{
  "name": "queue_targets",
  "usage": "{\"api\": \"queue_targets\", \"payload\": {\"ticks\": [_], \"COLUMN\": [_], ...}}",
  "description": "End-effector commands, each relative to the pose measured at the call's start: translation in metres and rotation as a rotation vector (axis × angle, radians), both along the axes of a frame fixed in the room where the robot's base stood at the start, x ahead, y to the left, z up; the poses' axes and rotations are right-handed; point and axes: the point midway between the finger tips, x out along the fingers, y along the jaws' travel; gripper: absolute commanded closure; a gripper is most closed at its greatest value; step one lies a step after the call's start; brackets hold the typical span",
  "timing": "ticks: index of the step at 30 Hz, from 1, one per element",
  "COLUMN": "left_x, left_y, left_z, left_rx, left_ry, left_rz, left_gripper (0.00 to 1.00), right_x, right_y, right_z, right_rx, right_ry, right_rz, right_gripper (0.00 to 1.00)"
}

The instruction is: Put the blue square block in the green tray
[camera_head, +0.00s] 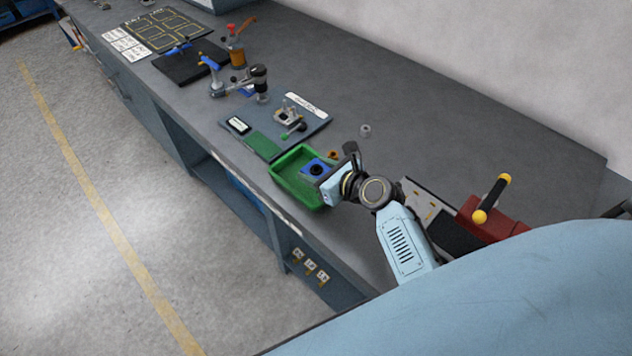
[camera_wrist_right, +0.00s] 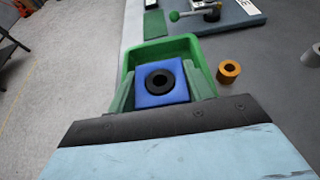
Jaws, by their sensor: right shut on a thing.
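The blue square block (camera_head: 313,167), with a black ring on its top, is between the fingers of my right gripper (camera_head: 318,172). The green tray (camera_head: 287,165) stands on the grey bench near its front edge. In the right wrist view the block (camera_wrist_right: 147,94) shows between the two greenish fingers of the right gripper (camera_wrist_right: 160,92), over the inside of the tray (camera_wrist_right: 146,50). I cannot tell whether the block touches the tray floor. My left gripper is not in view.
An orange ring (camera_wrist_right: 229,71) lies on the bench just right of the tray. A grey plate with a clamp (camera_head: 318,121) lies beyond the tray. A red box (camera_head: 490,222) stands to the right of my arm.

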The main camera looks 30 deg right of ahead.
Motion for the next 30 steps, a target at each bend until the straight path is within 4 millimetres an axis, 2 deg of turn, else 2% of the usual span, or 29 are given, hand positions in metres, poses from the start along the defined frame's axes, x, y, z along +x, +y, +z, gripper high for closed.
{"api": "queue_targets", "payload": {"ticks": [9,20,21,22,23,30], "left_x": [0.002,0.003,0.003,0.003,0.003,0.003], "left_y": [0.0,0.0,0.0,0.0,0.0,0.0], "left_z": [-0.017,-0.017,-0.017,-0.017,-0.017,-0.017], "left_rx": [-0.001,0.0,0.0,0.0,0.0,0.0], "left_ry": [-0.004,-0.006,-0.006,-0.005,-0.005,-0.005], "left_rz": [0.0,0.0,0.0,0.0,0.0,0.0], "left_gripper": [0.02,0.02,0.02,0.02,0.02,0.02], "right_x": [0.001,0.001,0.0,0.0,0.0,0.0], "right_y": [0.0,0.0,0.0,0.0,0.0,0.0], "right_z": [-0.037,-0.038,-0.04,-0.039,-0.039,-0.039], "right_rx": [-0.001,0.001,0.0,0.0,0.0,0.0], "right_ry": [-0.002,-0.003,0.0,0.0,0.0,0.0], "right_rz": [-0.001,-0.001,0.0,0.0,0.0,0.0], "right_gripper": [0.79,0.79,0.47,0.43,0.4,0.4]}}
